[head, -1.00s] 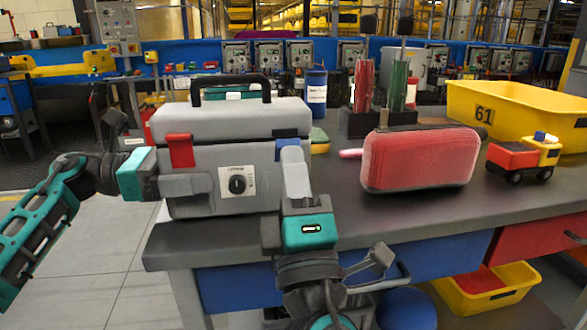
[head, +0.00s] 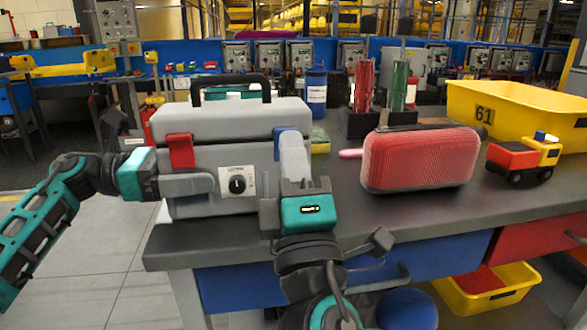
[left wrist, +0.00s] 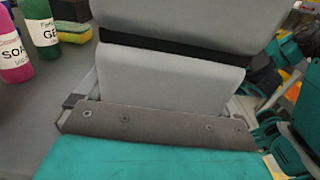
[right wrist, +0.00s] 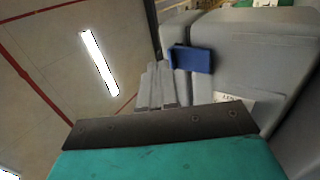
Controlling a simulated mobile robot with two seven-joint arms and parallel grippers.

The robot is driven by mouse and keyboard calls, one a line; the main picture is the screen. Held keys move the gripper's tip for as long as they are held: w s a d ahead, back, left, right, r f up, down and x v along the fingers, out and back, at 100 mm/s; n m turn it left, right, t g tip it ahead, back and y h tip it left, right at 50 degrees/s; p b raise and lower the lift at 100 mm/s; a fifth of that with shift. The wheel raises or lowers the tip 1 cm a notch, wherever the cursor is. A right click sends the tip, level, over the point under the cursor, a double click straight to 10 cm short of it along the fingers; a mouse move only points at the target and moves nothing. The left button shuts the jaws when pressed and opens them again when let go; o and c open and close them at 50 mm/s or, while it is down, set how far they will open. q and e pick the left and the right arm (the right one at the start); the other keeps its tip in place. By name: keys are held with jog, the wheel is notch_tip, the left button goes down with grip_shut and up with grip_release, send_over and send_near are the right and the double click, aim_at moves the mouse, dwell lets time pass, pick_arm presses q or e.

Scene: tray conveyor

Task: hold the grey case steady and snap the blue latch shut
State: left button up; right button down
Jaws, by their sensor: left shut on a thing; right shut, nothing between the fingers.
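The grey case (head: 232,155) stands upright on the workbench with its lid down. A red latch (head: 181,151) lies flat against its front left. The blue latch (head: 277,143) is at the front right, partly hidden by my right fingers. It also shows in the right wrist view (right wrist: 192,59), just beyond the fingertips; I cannot tell whether it is fully closed. My left gripper (head: 190,187) is shut on the case at its lower left front. My right gripper (head: 293,155) is shut and empty, its fingertips at the blue latch; contact is unclear.
A red speaker-like case (head: 420,160), a toy truck (head: 523,160) and a yellow bin (head: 515,112) stand to the right on the workbench (head: 330,215). A blue bottle (head: 316,95) and a sponge (head: 320,141) are behind. The bench's front edge is close to the case.

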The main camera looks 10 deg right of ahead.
jog(key=shift+w+r, duration=0.55)
jog(key=shift+r, duration=0.2)
jog(key=shift+w, duration=0.1)
dwell(0.3)
jog(key=v, duration=1.2)
pick_arm(q)
jog(key=o, duration=1.3)
